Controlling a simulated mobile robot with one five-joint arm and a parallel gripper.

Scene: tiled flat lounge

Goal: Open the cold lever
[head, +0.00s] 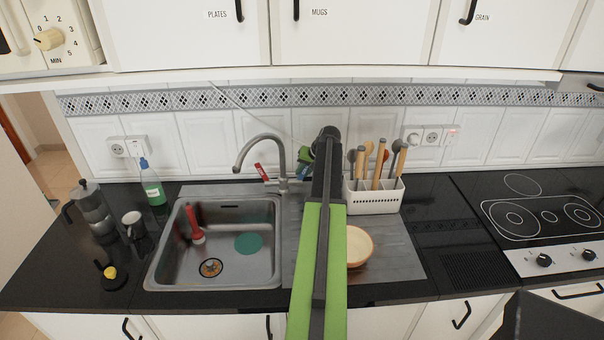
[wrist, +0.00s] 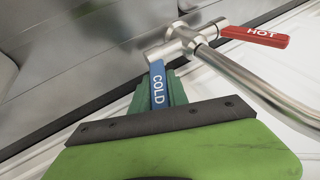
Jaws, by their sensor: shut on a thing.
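The steel tap (head: 268,153) stands behind the sink, its spout curving over the basin. Its red HOT lever (head: 261,172) points to the upper left in the head view; it also shows in the wrist view (wrist: 254,37). The blue COLD lever (wrist: 158,86) is on the tap's opposite side. My gripper (head: 304,155) is at the tap's right side, partly hidden by my green arm. In the wrist view its green fingers (wrist: 172,88) are shut around the COLD lever, with the lever's root and lettering showing.
A white utensil holder (head: 375,198) stands right of my arm, and a bowl (head: 359,245) sits on the drainer. A green bottle (head: 153,185), moka pot (head: 93,208) and mug (head: 133,225) stand left.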

